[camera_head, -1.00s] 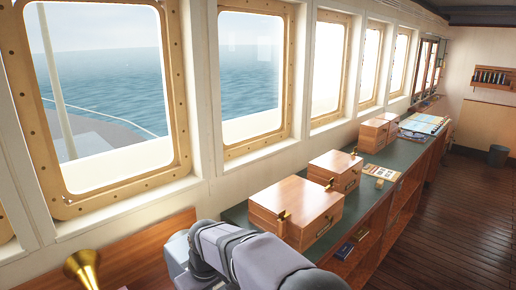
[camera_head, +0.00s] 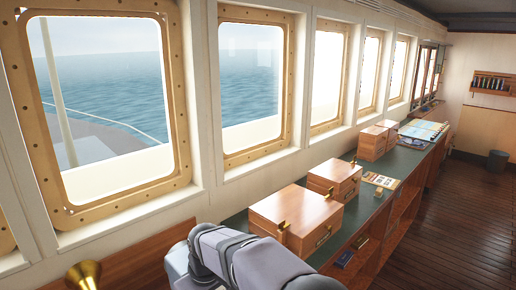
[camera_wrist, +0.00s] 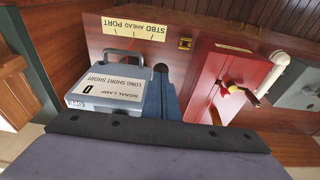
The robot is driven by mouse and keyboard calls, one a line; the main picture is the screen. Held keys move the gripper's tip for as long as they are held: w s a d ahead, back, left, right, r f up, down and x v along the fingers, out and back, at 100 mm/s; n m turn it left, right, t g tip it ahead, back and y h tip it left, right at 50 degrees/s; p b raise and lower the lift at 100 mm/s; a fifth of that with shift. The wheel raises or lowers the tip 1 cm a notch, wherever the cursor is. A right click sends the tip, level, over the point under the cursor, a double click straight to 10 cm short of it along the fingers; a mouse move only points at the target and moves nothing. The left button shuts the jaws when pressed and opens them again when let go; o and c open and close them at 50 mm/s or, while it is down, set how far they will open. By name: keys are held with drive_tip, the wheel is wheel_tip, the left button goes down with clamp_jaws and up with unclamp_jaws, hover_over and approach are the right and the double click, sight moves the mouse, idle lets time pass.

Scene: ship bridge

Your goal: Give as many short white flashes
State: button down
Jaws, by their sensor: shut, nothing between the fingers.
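In the wrist view a grey signal lamp box (camera_wrist: 105,92) stands at the left, with a handle at its far edge. Its white label, upside down, reads SIGNAL LAMP, LONG SHORT SHORT, with a large D. My gripper (camera_wrist: 165,88) seems to be the narrow blue-grey part beside the box's right side, shut and empty. A round black knob (camera_wrist: 160,68) shows at its far end. I cannot tell whether they touch. The lamp's light is not visible. In the head view the gripper is out of sight.
A red box (camera_wrist: 228,82) with a brass crank stands right of the lamp. A plate (camera_wrist: 136,27) reads STBD AHEAD PORT. In the head view a brass horn (camera_head: 84,276) sits lower left. Wooden boxes (camera_head: 296,218) line the green counter (camera_head: 355,210) under the windows.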

drive_tip(key=shift+f+b, duration=1.15)
drive_tip(key=shift+f, duration=0.75)
drive_tip(key=shift+r, duration=0.25)
drive_tip(key=shift+r+p, duration=0.1)
drive_tip(key=shift+p, duration=0.25)
drive_tip(key=shift+r+p, duration=1.35)
drive_tip(key=shift+r, duration=0.25)
wheel_tip(320, 180, up, 7)
drive_tip(key=p, duration=0.6)
